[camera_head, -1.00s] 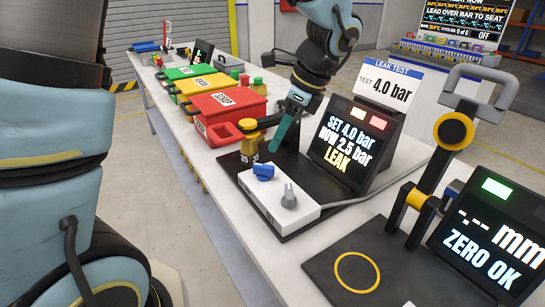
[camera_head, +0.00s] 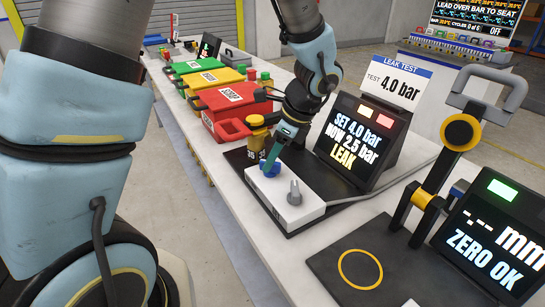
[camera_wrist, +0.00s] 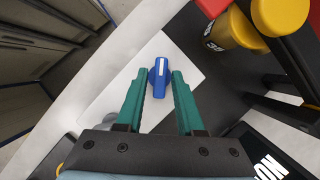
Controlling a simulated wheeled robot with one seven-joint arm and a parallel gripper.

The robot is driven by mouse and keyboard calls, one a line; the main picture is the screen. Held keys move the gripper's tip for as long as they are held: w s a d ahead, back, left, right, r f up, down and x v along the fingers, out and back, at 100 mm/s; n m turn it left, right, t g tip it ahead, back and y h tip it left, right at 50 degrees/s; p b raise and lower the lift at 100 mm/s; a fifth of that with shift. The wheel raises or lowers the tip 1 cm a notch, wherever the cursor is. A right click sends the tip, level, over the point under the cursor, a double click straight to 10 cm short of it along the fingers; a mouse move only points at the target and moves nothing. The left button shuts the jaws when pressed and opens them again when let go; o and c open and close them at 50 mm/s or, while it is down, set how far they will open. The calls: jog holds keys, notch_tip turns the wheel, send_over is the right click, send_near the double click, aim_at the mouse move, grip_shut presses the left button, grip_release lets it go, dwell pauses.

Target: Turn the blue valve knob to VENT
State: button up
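The blue valve knob (camera_wrist: 160,75) sits on a white control box (camera_head: 300,210), with a white pointer line along its handle; the head view shows it (camera_head: 268,169) partly hidden by my gripper. My gripper (camera_wrist: 160,78) has its two green fingers apart, one on each side of the knob. The fingertips reach down to about the knob's height. I cannot tell whether they touch it. In the head view my gripper (camera_head: 271,163) comes down over the knob from above. A grey knob (camera_head: 294,192) sits on the same box. No VENT label is readable.
A leak-test screen (camera_head: 352,142) behind the box reads SET 4.0 bar, NOW 2.5 bar, LEAK. A yellow-topped part (camera_head: 256,122) stands close by the knob. Red, yellow and green cases (camera_head: 228,103) lie farther back. A clamp gauge (camera_head: 441,165) stands at right.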

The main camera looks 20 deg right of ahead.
grip_shut()
dwell(0.5)
jog(key=n+g+p, duration=0.1)
jog(key=n, duration=0.1)
jog(key=n+g+y+p, duration=0.1)
jog(key=n, duration=0.2)
jog(key=shift+w+d+n, duration=0.1)
jog(key=shift+w+n, duration=0.05)
jog(key=shift+n, duration=0.15)
jog(key=shift+w+n+g+p, duration=0.1)
jog(key=shift+n+g+p, duration=0.6)
jog(key=shift+n, duration=1.5)
jog(key=shift+o, duration=1.4)
grip_release()
jog(key=b+v, duration=0.3)
jog(key=v, duration=0.7)
jog(key=shift+w+r, duration=0.2)
jog(key=shift+r, duration=0.15)
